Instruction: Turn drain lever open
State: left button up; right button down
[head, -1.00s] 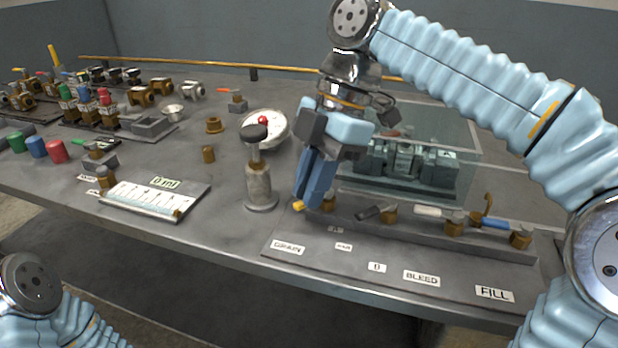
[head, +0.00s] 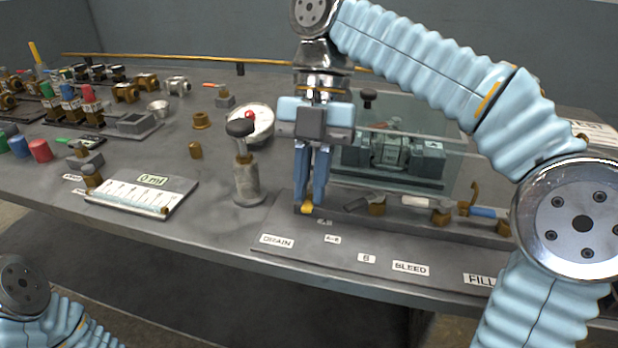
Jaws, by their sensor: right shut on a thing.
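The drain lever (head: 307,208) is the leftmost one on the valve strip, behind the DRAIN label (head: 277,241). Only its yellow end shows, between and just below my fingertips; the rest is hidden by the gripper. My right gripper (head: 313,198) points straight down over the strip and is shut on the lever. Which way the lever is turned is hard to tell. My left gripper is out of view; only part of my left arm shows at the lower left.
Other levers stand to the right along the strip, one grey (head: 362,203) and one blue (head: 482,212). A clear box (head: 440,138) with machinery is behind the gripper. A black-knobbed pump (head: 248,178) stands close on the left, with a gauge (head: 262,122) behind it.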

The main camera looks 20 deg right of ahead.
dwell(0.4)
jog(key=c, duration=1.1)
grip_release()
